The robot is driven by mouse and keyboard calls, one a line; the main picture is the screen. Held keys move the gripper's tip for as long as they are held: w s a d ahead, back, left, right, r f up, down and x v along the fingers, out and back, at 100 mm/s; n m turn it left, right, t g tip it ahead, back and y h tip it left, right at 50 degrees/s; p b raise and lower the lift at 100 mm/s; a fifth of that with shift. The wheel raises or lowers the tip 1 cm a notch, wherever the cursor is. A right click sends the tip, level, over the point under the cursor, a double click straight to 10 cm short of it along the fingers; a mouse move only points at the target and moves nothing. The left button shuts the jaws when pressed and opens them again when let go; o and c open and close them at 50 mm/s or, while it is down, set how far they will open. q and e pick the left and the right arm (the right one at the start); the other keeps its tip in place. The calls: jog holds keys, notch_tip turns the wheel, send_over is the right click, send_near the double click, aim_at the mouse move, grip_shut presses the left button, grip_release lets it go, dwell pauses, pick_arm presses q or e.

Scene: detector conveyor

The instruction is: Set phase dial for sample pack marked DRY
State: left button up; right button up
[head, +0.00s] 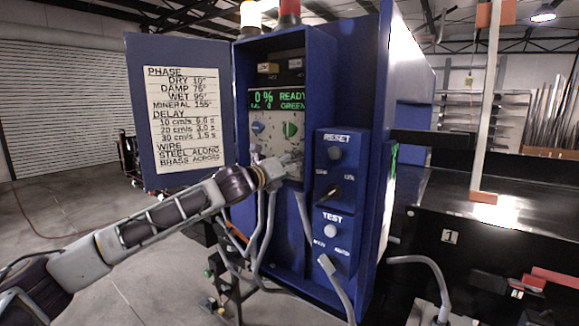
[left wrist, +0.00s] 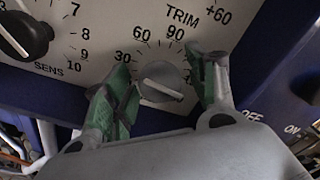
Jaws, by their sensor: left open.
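In the head view my left gripper (head: 288,163) is at the lower panel of the blue cabinet (head: 318,60) and hides the dial. A card (head: 184,117) on the open door reads PHASE DRY 10°. No sample pack is visible.
A black SENS knob (left wrist: 26,36) is left of the dial. The screen (head: 277,100) reads 0 % and READY. Grey conduits hang below the panel.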

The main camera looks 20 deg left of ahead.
pick_arm(q)
jog(key=c, duration=1)
